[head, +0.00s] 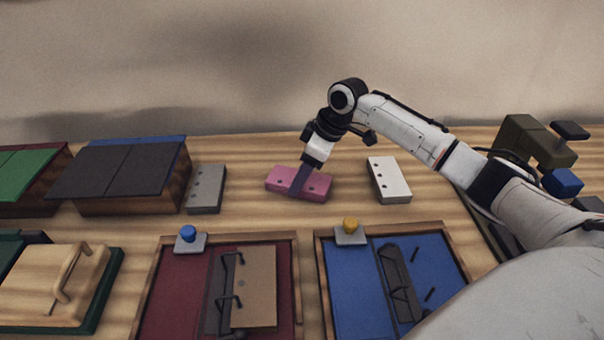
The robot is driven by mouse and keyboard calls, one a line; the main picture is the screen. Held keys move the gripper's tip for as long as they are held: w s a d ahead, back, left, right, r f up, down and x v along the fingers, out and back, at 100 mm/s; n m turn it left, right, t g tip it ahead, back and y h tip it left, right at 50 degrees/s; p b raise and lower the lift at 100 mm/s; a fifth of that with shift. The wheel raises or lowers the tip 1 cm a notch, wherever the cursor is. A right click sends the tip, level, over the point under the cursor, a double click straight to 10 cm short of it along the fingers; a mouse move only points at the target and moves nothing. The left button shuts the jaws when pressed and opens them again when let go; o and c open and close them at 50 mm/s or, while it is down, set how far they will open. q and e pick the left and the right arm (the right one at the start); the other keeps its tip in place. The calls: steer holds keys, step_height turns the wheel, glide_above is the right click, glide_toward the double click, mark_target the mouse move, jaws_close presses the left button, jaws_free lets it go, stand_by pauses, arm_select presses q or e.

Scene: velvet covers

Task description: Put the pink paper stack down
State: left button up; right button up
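The pink paper stack (316,188) is a flat block with dark holes along its top. It lies crosswise at the back of the wooden table, between a grey stack (206,187) and a white stack (389,179). My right gripper (298,186) comes down over it, with dark fingers across its middle, and looks shut on it. The far finger is hidden. The stack is at or just above the table top; I cannot tell if its underside touches. My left gripper is out of view.
Open binders with red (171,294) and blue (346,293) covers lie in front in wooden trays, with blue (187,233) and yellow (350,225) knobs. Dark-lidded (117,169) and green-lidded boxes stand at left. A wooden handled board (50,290) lies front left. Bare table surrounds the pink stack.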

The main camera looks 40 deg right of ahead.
steer(key=o, duration=1.2)
steer(key=shift+r, duration=0.35)
steer(key=v, duration=1.1)
steer(key=shift+s+d+r, duration=0.1)
steer(key=shift+s+r, duration=0.05)
steer(key=shift+r, duration=0.05)
